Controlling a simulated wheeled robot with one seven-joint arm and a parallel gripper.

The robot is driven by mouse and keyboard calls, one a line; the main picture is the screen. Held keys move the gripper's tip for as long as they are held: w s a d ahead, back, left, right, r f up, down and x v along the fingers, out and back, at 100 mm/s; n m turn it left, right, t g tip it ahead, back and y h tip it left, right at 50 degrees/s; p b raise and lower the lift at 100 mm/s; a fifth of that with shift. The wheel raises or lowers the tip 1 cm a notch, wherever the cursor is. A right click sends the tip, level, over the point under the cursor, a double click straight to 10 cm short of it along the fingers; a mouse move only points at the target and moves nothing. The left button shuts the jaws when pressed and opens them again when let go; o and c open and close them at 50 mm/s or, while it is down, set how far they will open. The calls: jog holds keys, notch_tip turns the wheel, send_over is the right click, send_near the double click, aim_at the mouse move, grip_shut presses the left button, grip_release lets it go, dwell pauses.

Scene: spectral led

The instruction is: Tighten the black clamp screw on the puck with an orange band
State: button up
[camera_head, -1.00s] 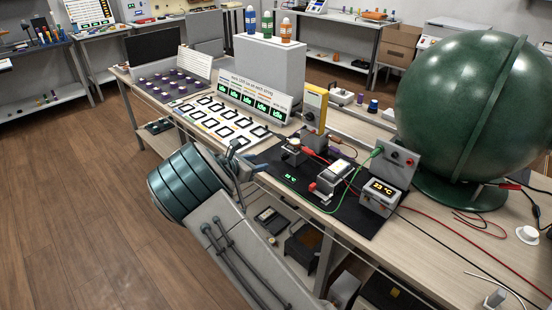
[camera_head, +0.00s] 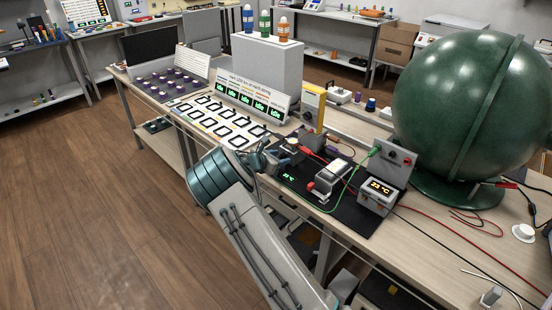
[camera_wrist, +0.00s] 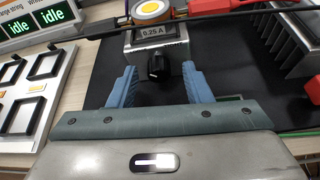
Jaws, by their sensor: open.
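In the wrist view, a black knob-like screw (camera_wrist: 157,68) sticks out of the front of a small grey block with a 0.25 A display (camera_wrist: 153,31). A round puck with a yellow centre and an orange-brown rim (camera_wrist: 152,9) rests above the block, partly cut off by the frame edge. My gripper (camera_wrist: 160,78) is open, with one blue finger on each side of the black screw and visible gaps between. In the head view, my gripper (camera_head: 270,160) is at the left edge of the black mat and hides part of the block.
Red and green leads cross nearby. A tray of square frames (camera_head: 215,120) lies left; a big green sphere (camera_head: 468,110) stands right.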

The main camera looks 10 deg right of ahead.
grip_shut()
jog(key=shift+a, duration=0.25)
jog(key=shift+d, duration=0.1)
jog(key=shift+f+b, duration=0.15)
jog(key=shift+b, duration=0.15)
